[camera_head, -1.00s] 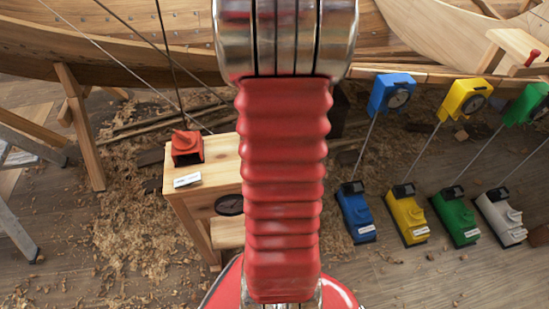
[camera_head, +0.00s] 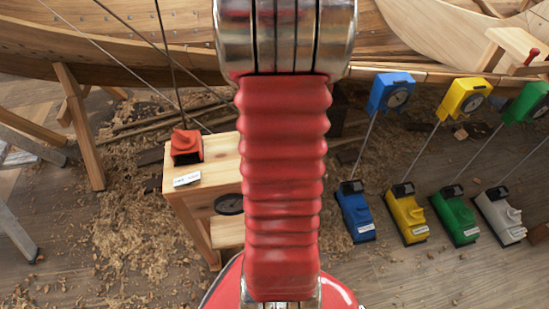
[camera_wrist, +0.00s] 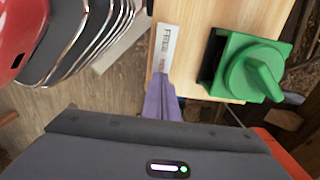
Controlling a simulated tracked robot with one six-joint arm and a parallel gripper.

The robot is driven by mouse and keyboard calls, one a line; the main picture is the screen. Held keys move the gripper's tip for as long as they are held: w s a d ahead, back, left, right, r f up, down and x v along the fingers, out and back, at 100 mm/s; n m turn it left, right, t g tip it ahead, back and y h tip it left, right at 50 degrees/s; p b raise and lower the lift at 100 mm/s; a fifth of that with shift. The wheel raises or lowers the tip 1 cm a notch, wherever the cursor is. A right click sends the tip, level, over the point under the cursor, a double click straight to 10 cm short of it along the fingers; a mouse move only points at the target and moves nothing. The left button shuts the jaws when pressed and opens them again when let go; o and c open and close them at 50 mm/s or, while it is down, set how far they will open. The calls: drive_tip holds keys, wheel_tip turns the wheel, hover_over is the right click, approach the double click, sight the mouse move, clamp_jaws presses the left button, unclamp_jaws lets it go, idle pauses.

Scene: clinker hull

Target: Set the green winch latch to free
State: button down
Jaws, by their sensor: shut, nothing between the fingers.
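The green winch latch (camera_wrist: 250,68) shows in the wrist view at the upper right. It is a round green knob with a raised lever on a green base, fixed to a pale wooden top. The lever points to the lower right of the picture. A white label (camera_wrist: 168,45) reading FREE, its other end partly covered, lies left of the latch. My gripper (camera_wrist: 160,78) has purple fingers shut together and empty. They overlap the label's lower end in the picture, left of the latch and apart from it. In the head view I cannot see the latch or my gripper.
In the head view a red latch (camera_head: 186,146) sits on a wooden bench (camera_head: 180,208) left of my red arm. Blue (camera_head: 355,212), yellow (camera_head: 406,214), green (camera_head: 455,215) and grey (camera_head: 501,215) floor units stand at right. A wooden hull (camera_head: 120,50) runs behind.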

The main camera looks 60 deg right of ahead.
drive_tip(key=shift+r, duration=0.55)
drive_tip(key=shift+d+r, duration=0.15)
drive_tip(key=shift+r, duration=0.35)
wheel_tip(320, 180, up, 12)
drive_tip(key=s+d, duration=0.2)
drive_tip(key=shift+s+r, duration=0.25)
drive_tip(key=shift+s, duration=0.05)
idle(0.3)
